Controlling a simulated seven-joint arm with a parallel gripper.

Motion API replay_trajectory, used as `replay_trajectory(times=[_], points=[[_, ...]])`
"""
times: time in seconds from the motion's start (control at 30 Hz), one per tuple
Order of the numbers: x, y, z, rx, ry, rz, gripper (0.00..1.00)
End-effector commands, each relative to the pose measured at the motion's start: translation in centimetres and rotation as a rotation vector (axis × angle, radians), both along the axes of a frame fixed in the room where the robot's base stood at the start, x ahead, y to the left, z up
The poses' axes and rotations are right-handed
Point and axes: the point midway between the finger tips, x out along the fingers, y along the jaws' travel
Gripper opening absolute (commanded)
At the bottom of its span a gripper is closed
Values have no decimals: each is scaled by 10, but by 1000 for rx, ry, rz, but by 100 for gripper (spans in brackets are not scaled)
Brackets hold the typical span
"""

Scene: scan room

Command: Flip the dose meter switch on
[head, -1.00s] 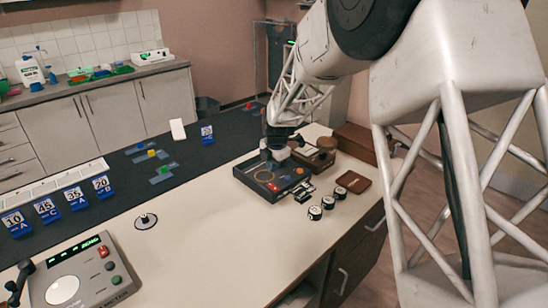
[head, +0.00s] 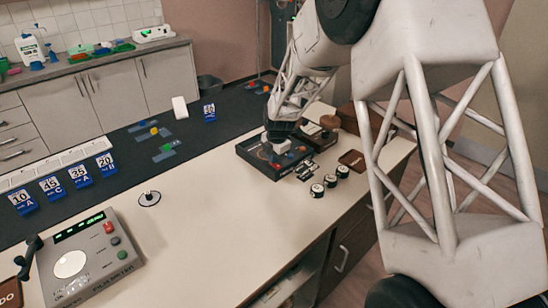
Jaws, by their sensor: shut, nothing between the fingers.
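A dark box-shaped panel (head: 262,166) with small coloured parts on its top lies on the counter in the head view. My gripper (head: 278,146) is right over this panel, pointing down, shut and with nothing held. The gripper hides part of the panel's top, and I cannot tell whether its fingertips touch it. A grey console (head: 88,262) with a green lit display, a white dial and red and green buttons stands at the lower left. I cannot read for sure which device is the dose meter, and no switch position is clear.
Several small black-and-white round pieces (head: 330,181) and a brown tray (head: 352,160) lie right of the panel. A metal disc with a knob (head: 149,198) stands mid-counter. Blue number cards (head: 52,188) stand at left. The light counter between console and panel is mostly clear.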

Motion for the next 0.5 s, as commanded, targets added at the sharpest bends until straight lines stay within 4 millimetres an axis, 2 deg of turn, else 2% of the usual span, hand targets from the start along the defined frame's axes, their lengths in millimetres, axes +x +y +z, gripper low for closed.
replay_trajectory(times=[0.5], points=[[0,1,-5,-35,39,1,0]])
